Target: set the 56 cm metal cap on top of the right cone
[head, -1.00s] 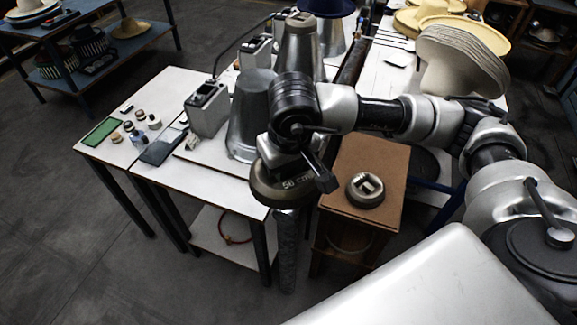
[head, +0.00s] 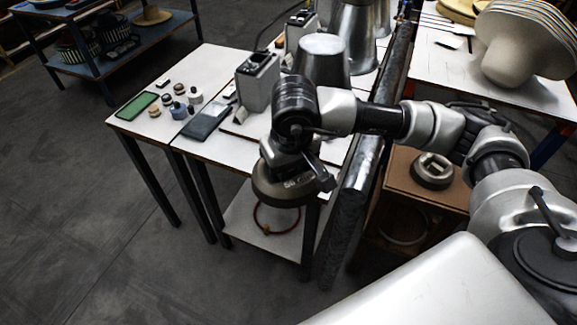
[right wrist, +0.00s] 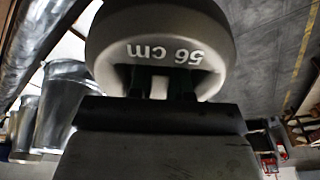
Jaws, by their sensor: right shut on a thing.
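The 56 cm metal cap (head: 277,192) is a round grey disc held level in my right gripper (head: 302,172), out in front of the table's near edge and above the lower shelf. In the right wrist view the cap (right wrist: 160,35) fills the top middle, its "56 cm" marking upside down, with the fingers (right wrist: 160,84) shut on its handle. A bare, flat-topped metal cone (head: 322,62) stands on the table behind my arm. A taller cone (head: 354,38) stands behind it, its top cut off. Which is the right cone I cannot tell. My left gripper is out of view.
A second metal cap (head: 433,170) rests on a brown wooden stand (head: 400,172) at right. A grey control box (head: 258,80) stands left of the cones. A long metal duct (head: 352,205) runs beside the table. Open floor lies at front left.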

